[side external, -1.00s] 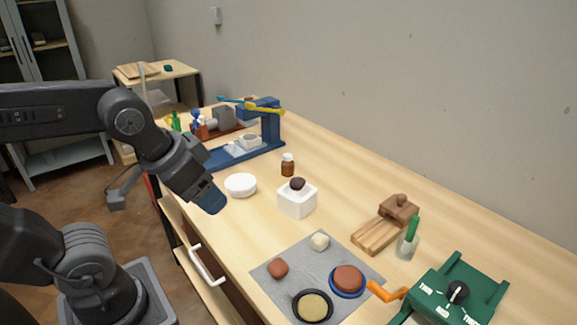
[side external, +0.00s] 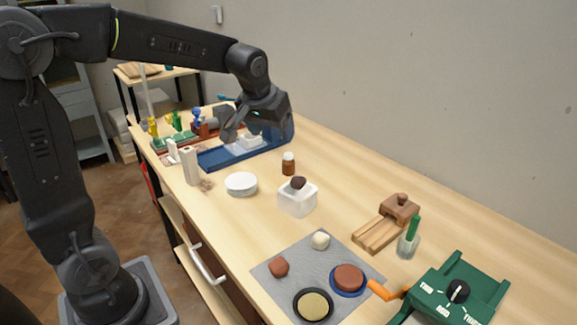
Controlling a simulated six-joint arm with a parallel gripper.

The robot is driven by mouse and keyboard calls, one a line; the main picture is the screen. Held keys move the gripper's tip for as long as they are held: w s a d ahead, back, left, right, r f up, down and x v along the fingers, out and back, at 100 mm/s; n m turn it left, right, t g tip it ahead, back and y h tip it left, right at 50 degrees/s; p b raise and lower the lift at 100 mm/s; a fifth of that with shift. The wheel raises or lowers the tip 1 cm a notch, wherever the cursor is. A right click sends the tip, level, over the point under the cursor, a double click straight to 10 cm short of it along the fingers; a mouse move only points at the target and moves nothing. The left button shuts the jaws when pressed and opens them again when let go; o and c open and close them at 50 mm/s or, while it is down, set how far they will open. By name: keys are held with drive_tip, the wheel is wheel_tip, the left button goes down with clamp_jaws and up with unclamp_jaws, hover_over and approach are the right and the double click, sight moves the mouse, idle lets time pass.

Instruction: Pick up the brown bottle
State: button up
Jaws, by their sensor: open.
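The brown bottle (side external: 288,168) is small, with a white cap, and stands upright on the wooden bench behind the white square block. My gripper (side external: 236,132) is up in the air at the far end of the bench, in front of the blue stand and to the left of the bottle in the picture. It is open, seen at an angle, and clear of the bottle. I see nothing between its fingers, though the blue stand behind it makes this hard to judge.
A white square holder (side external: 297,203) with a dark lump on top stands just in front of the bottle. A white round tub (side external: 241,183) is to the left. The blue stand (side external: 212,158) is behind. The bench right of the bottle (side external: 335,185) is clear.

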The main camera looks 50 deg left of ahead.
sight(288, 155)
drive_tip(key=w+a+f+n, duration=0.1)
drive_tip(key=w+a+f, duration=0.3)
drive_tip(key=f, duration=0.1)
drive_tip(key=w+a+f+n, duration=0.1)
drive_tip(key=w+a+f, duration=0.2)
drive_tip(key=w+f, duration=0.1)
drive_tip(key=w+a+f+n+g+y, duration=0.1)
drive_tip(key=w+a+f, duration=0.3)
drive_tip(key=w+f, duration=0.1)
drive_tip(key=shift+a+f, duration=0.3)
drive_tip(key=shift+f, duration=0.6)
drive_tip(key=shift+w+x, duration=0.15)
drive_tip(key=shift+x, duration=1.3)
drive_tip(key=shift+w+x, duration=0.15)
drive_tip(key=shift+x, duration=1.25)
drive_tip(key=shift+a+r, duration=0.15)
drive_tip(key=shift+c, duration=0.3)
drive_tip(key=c, duration=1)
drive_tip(key=shift+o, duration=0.2)
drive_tip(key=shift+r, duration=0.15)
